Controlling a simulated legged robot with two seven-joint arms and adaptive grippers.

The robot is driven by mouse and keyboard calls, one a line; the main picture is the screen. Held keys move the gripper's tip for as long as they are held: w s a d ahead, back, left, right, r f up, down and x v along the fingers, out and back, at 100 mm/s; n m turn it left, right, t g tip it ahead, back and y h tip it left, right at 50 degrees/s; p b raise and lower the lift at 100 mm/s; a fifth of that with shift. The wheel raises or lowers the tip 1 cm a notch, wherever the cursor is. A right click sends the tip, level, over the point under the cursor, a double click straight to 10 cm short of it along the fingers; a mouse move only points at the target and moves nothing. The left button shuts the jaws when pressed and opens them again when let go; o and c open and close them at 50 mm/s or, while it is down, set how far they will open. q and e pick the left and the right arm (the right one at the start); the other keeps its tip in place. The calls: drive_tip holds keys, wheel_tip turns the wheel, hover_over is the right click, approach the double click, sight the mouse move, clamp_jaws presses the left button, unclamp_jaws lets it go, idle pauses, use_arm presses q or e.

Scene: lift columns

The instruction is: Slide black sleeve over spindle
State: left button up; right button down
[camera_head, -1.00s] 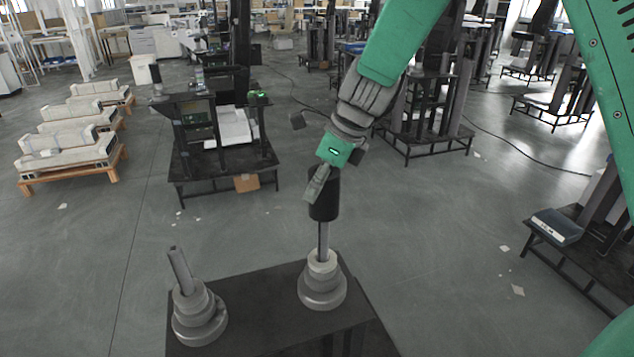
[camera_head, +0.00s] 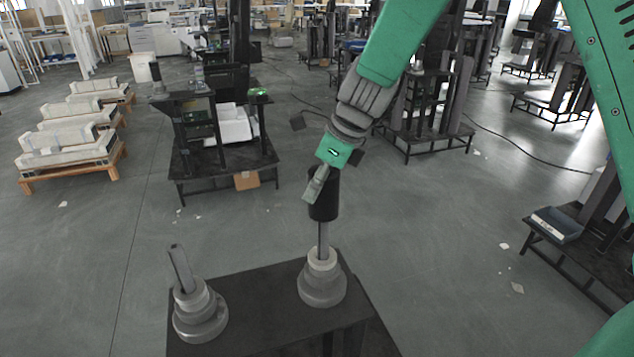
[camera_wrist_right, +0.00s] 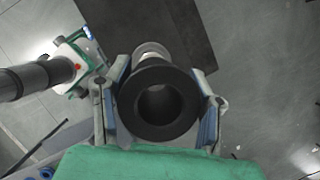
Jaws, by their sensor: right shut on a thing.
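The black sleeve (camera_head: 324,197) is upright in the jaws of my right gripper (camera_head: 318,184), which is shut on it. In the right wrist view the sleeve (camera_wrist_right: 158,103) shows its round open end between the two fingers of the gripper (camera_wrist_right: 160,108). The right-hand spindle (camera_head: 323,238) is a grey rod on a stepped round base. Its rod stands directly under the sleeve and in line with it. The rod's top is hidden, so I cannot tell how far it is inside the sleeve.
A second grey spindle (camera_head: 180,268) on a stepped base stands at the left of the same dark table (camera_head: 262,296), leaning slightly. A black workstation (camera_head: 225,165) stands farther back, and pallets with pale parts (camera_head: 68,150) stand at the left. Floor around the table is open.

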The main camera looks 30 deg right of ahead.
sight(338, 197)
drive_tip(key=shift+w+f+b, duration=0.1)
drive_tip(key=shift+f+b, duration=2.5)
drive_tip(key=shift+f, duration=3.4)
drive_tip(key=c, duration=0.6)
unclamp_jaws()
drive_tip(key=shift+r, duration=0.1)
drive_tip(key=v, duration=1.1)
drive_tip(key=shift+d+r, duration=0.2)
drive_tip(key=shift+r, duration=0.1)
